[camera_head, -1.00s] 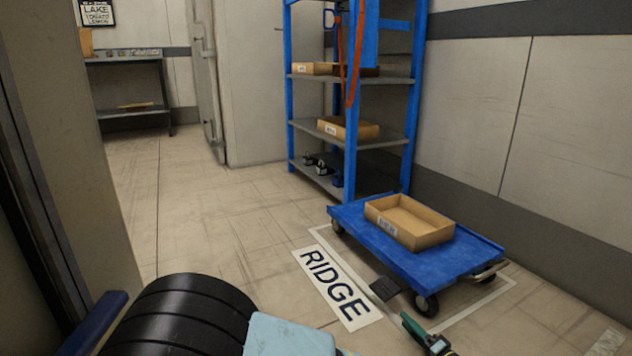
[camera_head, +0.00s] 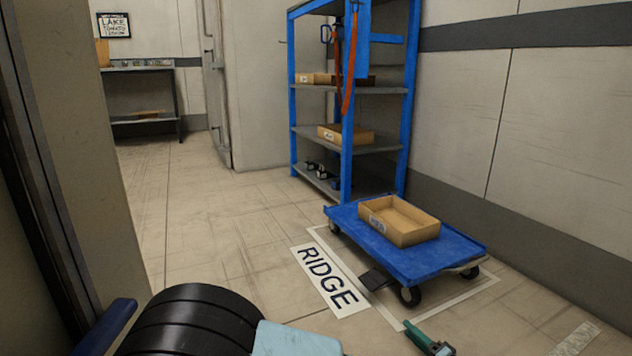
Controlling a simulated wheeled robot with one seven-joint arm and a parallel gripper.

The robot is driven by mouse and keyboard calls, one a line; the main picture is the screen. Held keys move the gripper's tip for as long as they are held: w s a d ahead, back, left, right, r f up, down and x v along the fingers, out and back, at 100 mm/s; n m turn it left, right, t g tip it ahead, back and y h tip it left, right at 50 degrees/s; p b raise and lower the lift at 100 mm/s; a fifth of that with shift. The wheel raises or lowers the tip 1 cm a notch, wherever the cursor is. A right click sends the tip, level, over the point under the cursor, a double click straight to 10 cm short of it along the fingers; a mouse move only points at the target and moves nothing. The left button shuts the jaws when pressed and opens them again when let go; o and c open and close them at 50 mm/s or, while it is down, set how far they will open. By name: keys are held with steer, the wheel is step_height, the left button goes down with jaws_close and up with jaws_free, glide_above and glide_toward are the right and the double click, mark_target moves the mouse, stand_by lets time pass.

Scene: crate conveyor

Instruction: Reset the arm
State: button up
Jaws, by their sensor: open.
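My arm shows at the bottom edge, with a black ribbed part and a light blue block. I cannot make out the jaws of my gripper in this view. No object is seen held. A green and dark piece (camera_head: 428,340) shows at the bottom edge, right of the arm; I cannot tell what it is.
A blue trolley (camera_head: 450,250) bears an open cardboard crate (camera_head: 402,232). A floor label "RIDGE" (camera_head: 330,282) lies in front. A blue-framed shelf (camera_head: 347,160) with crates stands behind. A table (camera_head: 147,120) is at the back left. Floor at the middle left is clear. A wall edge rises close at left.

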steer(key=w+a+r+n+g+p, duration=0.3)
steer(key=a+r+n+g+p, duration=0.35)
steer(key=a+r+g, duration=1.1)
steer(key=s+a+r+n+t+h+p, duration=0.1)
steer(key=s+a+r+h+p, duration=0.15)
steer(key=s+a+r, duration=0.55)
steer(key=s+a+r+t+h+p, duration=0.1)
steer(key=s+a+r+h+p, duration=0.15)
steer(key=r, duration=1.05)
steer(key=s+a+r+n+t+h+p, duration=0.15)
steer(key=s+a+r+h, duration=0.35)
steer(key=r, duration=0.5)
step_height(320, 180, up, 38)
steer(key=s+m+y+p, duration=0.1)
steer(key=p, duration=3.7)
steer(key=shift+a, duration=0.4)
